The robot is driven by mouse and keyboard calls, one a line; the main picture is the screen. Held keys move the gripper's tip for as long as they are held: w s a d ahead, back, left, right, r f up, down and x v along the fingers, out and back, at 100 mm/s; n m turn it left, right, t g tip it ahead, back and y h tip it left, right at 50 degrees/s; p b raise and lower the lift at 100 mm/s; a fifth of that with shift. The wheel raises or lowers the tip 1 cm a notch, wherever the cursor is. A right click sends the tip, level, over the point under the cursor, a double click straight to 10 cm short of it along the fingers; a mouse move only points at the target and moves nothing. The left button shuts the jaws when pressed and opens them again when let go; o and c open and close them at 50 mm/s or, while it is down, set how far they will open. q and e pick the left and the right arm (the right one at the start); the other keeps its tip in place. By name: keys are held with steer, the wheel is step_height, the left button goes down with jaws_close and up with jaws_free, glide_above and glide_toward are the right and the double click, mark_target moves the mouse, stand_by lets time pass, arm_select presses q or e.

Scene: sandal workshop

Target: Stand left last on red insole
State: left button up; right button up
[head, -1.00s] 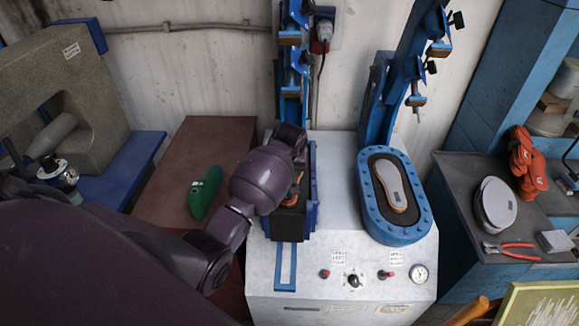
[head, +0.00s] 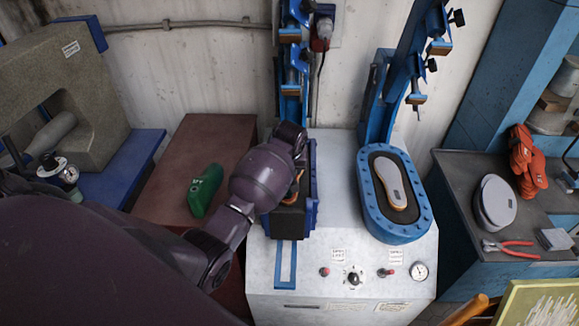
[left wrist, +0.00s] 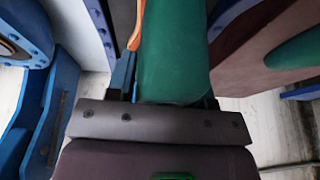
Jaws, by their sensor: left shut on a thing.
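A green last (left wrist: 175,50) fills the middle of the left wrist view, between the fingers of my left gripper (left wrist: 172,97), which is shut on it. The red insole shows as an orange-red strip in the left wrist view (left wrist: 137,28) beside the last, and as a small orange-red patch in the head view (head: 298,180) over the black pad (head: 287,222) of the left press station. My left wrist covers the held last and most of the insole in the head view. I cannot tell whether last and insole touch. My right gripper is not in view.
Another green last (head: 205,190) lies on the brown table (head: 215,135) to the left. The right press station (head: 394,236) holds a pale sole (head: 391,180). Blue press arms (head: 292,95) rise behind. Red-handled pliers (head: 510,249) lie on the right bench.

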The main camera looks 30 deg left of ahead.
arm_select(q)
steer(key=shift+f, duration=0.3)
stand_by(0.6)
steer(key=o, duration=1)
steer(key=shift+f, duration=0.1)
steer(key=v, duration=1.1)
steer(key=shift+a, duration=0.1)
